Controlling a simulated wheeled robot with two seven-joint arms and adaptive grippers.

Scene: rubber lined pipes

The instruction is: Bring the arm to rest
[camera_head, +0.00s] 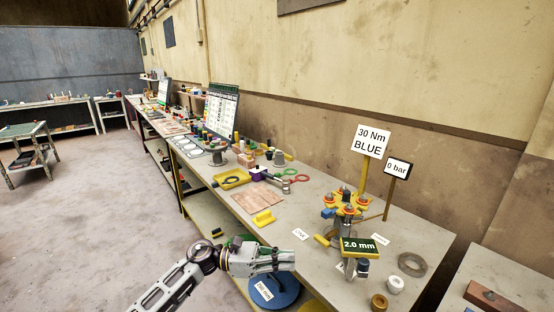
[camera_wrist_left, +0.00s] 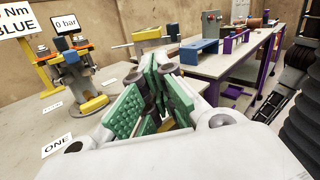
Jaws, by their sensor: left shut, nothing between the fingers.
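My left arm (camera_head: 180,285) comes in from the lower left in the head view. Its gripper (camera_head: 285,261) points right, just off the front edge of the workbench. The left gripper is shut and holds nothing. In the left wrist view its green padded fingers (camera_wrist_left: 152,100) are close together. The bench (camera_head: 300,222) lies beyond the gripper, with a yellow-armed pipe fixture (camera_head: 347,204) on it to the right. The fixture also shows at the left of the wrist view (camera_wrist_left: 72,65). My right gripper is not in view.
A sign reading 30 Nm BLUE (camera_head: 372,141) and a 0 bar display (camera_head: 397,168) stand behind the fixture. A 2.0 mm display (camera_head: 360,247) is in front of it. A blue disc (camera_head: 274,292) is below the gripper. Open floor (camera_head: 90,220) lies to the left.

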